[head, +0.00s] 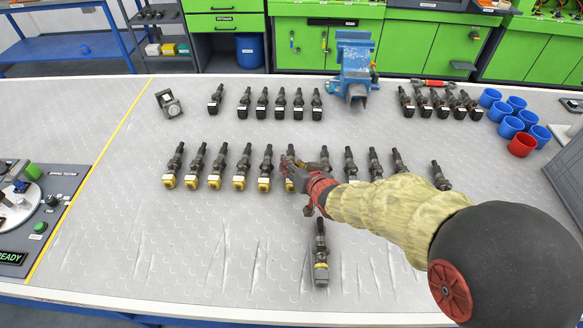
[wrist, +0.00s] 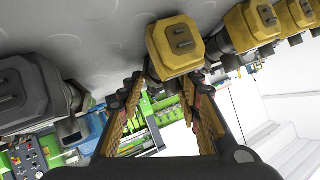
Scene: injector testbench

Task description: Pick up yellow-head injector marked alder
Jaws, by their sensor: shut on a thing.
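A yellow-head injector (head: 289,186) stands out at the right end of the yellow-headed part of the middle row in the head view, partly hidden by my gripper (head: 297,170). In the wrist view my gripper (wrist: 165,95) is shut on this injector, whose yellow head (wrist: 176,47) shows beyond the fingers. The marking on it is too small to read, so I cannot tell whether it says alder. Other yellow-head injectors (head: 240,182) lie to its left. In the wrist view their heads (wrist: 250,26) appear at the right.
Dark-headed injectors (head: 374,165) lie right of my gripper, and a single injector (head: 321,262) lies nearer the front. A blue vise (head: 354,67), more injectors (head: 262,103) and blue cups (head: 510,127) stand further back. The tester (head: 40,215) is at the left.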

